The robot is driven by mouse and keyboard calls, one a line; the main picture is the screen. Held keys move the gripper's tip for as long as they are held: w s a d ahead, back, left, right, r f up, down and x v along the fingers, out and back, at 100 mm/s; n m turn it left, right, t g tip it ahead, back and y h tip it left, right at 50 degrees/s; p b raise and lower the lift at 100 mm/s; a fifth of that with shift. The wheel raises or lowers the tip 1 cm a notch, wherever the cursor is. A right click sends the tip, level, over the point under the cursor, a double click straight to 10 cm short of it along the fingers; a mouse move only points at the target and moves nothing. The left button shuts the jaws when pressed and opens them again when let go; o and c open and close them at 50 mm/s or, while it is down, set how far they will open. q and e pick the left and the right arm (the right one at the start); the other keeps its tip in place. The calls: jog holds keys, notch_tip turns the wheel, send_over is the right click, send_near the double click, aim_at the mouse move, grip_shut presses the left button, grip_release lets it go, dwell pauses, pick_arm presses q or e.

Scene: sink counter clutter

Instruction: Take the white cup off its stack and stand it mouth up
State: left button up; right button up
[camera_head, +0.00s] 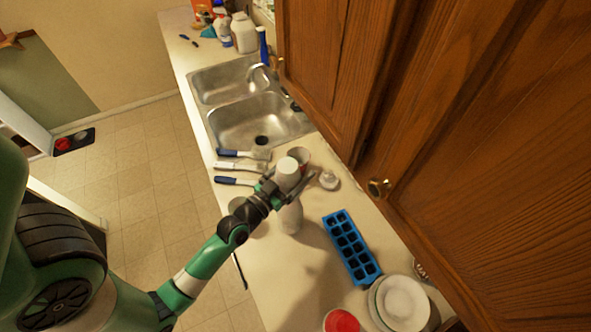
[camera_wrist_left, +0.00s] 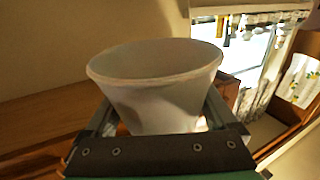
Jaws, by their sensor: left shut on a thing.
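The white cup (camera_head: 287,173) is held between the fingers of my left gripper (camera_head: 277,186), above the counter. In the left wrist view the cup (camera_wrist_left: 160,100) fills the space between the fingers, its wide rim at the top of the picture and its narrower end down between the fingers. A white upright thing (camera_head: 291,217), perhaps the rest of the stack, stands on the counter just below the gripper. The gripper partly hides it, and I cannot tell whether it touches the cup. My right gripper is not in view.
A bowl or cup (camera_head: 301,155) and a small white object (camera_head: 329,180) are close behind the gripper. Blue-handled brushes (camera_head: 236,181) lie to the left, near the sink (camera_head: 250,118). A blue ice tray (camera_head: 351,246) and stacked plates (camera_head: 403,303) are to the right. Cabinets (camera_head: 480,110) overhang the back.

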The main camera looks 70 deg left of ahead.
aim_at(287, 174)
pick_arm(q)
jog(key=shift+r, duration=2.7)
jog(key=shift+f, duration=0.1)
